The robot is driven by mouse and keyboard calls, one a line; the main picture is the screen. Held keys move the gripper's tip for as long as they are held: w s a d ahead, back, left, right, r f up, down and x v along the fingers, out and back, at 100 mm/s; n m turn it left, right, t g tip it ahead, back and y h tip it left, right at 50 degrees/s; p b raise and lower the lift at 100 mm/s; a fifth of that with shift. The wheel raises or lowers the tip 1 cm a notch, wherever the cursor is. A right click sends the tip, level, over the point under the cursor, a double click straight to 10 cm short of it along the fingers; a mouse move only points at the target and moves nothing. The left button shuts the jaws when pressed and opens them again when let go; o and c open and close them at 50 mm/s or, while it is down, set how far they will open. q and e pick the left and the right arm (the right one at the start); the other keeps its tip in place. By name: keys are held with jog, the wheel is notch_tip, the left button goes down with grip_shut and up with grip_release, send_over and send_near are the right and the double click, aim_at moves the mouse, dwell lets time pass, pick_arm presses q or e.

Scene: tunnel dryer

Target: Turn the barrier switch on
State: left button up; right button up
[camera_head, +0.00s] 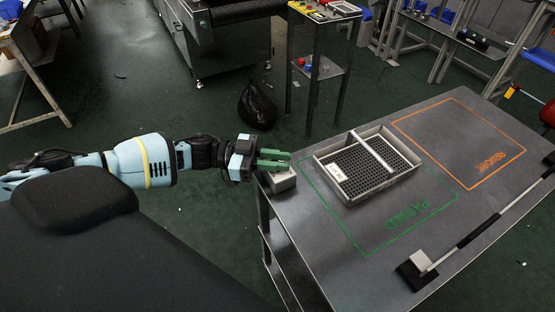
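No part is plainly marked as the barrier switch. A small light-grey box (283,182) sits at the left corner of the grey table, and its top is partly hidden by my gripper. My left gripper (274,160) has green fingers pointing right, just above this box in the picture. The two fingers show a narrow gap with nothing seen between them. I cannot tell whether they touch the box. A black and white pole (490,225) runs along the table's right side from a dark base (414,274). My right gripper is not in view.
A grey tray (349,196) with a mesh floor and a white bar lies on the table (330,245), across a green outline. An orange outline (460,120) beside it is empty. A black bag (257,107) and a tall stand (318,65) are behind the table.

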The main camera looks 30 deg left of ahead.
pick_arm(q)
jog(key=shift+o, duration=0.8)
jog(key=b+v, duration=0.1)
jog(key=v, duration=0.7)
jog(key=shift+d, duration=0.1)
